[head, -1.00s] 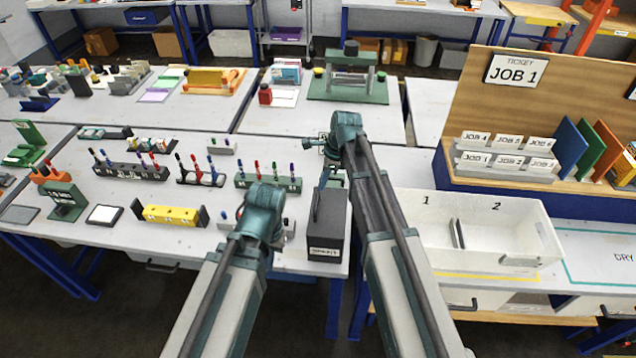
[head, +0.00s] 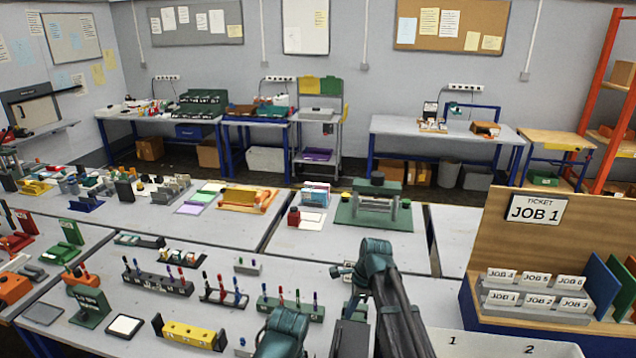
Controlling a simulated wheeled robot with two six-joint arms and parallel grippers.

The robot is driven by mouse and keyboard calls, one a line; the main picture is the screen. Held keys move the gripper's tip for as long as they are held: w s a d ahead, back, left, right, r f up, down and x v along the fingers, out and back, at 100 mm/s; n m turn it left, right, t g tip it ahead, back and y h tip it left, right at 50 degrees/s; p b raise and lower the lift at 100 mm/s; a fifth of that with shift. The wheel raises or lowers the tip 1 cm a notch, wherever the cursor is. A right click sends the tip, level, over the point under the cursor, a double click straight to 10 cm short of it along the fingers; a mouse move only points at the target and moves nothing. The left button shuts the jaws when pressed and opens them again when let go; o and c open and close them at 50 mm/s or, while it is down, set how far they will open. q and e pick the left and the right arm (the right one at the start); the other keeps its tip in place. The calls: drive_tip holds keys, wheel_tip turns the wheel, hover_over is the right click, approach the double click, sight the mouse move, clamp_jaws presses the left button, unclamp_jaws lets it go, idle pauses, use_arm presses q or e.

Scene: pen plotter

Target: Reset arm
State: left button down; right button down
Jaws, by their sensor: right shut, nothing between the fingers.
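My right arm comes up from the bottom, right of centre. Its gripper (head: 341,272) points left over the bench, shut and empty, partly hidden by the wrist. My left arm's teal wrist (head: 282,332) shows at the bottom centre, and its gripper fingers are out of sight. A dark box (head: 349,338) stands between the two arms, mostly cut off or covered.
Pen racks (head: 158,281) and a yellow block (head: 190,334) stand on the bench at left. A green press-like fixture (head: 375,211) stands behind my right wrist.

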drive_tip(key=s+a+f+n+h+b, duration=0.2)
drive_tip(key=s+f+n+b, duration=0.4)
drive_tip(key=s+n, duration=0.5)
drive_tip(key=s+a+f+n+h+b, duration=0.1)
drive_tip(key=s+a+f+n+b, duration=0.2)
drive_tip(key=s+f+n+b, duration=0.3)
drive_tip(key=s+f+n, duration=0.1)
drive_tip(key=s+n, duration=0.4)
drive_tip(key=n, duration=0.1)
drive_tip(key=shift+s+a+f+g+h, duration=0.15)
drive_tip(key=shift+a+f+g+h, duration=0.15)
drive_tip(key=shift+g+h, duration=0.1)
